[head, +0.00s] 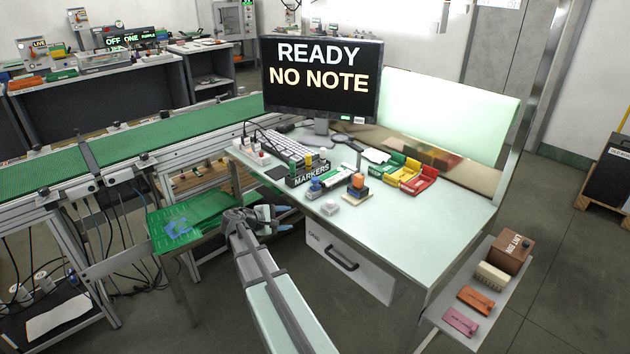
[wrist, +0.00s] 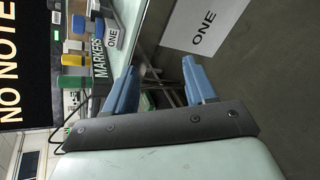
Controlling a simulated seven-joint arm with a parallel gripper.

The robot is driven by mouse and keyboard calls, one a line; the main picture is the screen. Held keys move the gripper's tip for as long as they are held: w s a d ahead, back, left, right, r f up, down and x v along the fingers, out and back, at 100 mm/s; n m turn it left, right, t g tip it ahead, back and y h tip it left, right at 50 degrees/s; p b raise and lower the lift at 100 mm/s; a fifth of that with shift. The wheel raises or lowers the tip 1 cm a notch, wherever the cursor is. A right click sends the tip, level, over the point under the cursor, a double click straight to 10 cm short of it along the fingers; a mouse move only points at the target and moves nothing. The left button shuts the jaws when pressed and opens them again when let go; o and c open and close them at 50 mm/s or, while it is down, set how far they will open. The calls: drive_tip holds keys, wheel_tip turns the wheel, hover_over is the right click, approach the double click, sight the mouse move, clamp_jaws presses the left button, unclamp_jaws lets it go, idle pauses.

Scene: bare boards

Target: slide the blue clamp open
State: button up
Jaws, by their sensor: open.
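A light-blue shape that looks like the clamp (head: 178,228) lies on the green board (head: 208,208) at the left of the bench in the head view. It is too small there to tell its slide position. My gripper (head: 268,219) is to the right of the board, by the bench's near left edge and apart from the blue shape. In the wrist view my gripper (wrist: 160,72) shows two blue fingers spread apart with nothing between them. The clamp cannot be made out in the wrist view.
A markers holder (head: 308,172), an orange-topped block (head: 357,186) and coloured bins (head: 405,174) stand on the bench (head: 440,215). A white drawer unit (head: 345,262) is under it. A green conveyor (head: 170,140) runs behind the board. A side shelf (head: 455,300) holds several blocks.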

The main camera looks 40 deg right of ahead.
sight(315, 178)
wheel_tip(315, 178, up, 8)
drive_tip(key=w+d+n+h, duration=0.25)
drive_tip(key=n+h, duration=0.25)
drive_tip(key=n, duration=0.7)
drive_tip(key=d, duration=1.3)
drive_tip(key=shift+s+d+f, duration=0.1)
drive_tip(key=shift+s+d, duration=0.15)
drive_tip(key=shift+s, duration=0.1)
drive_tip(key=shift+c, duration=0.2)
clamp_jaws()
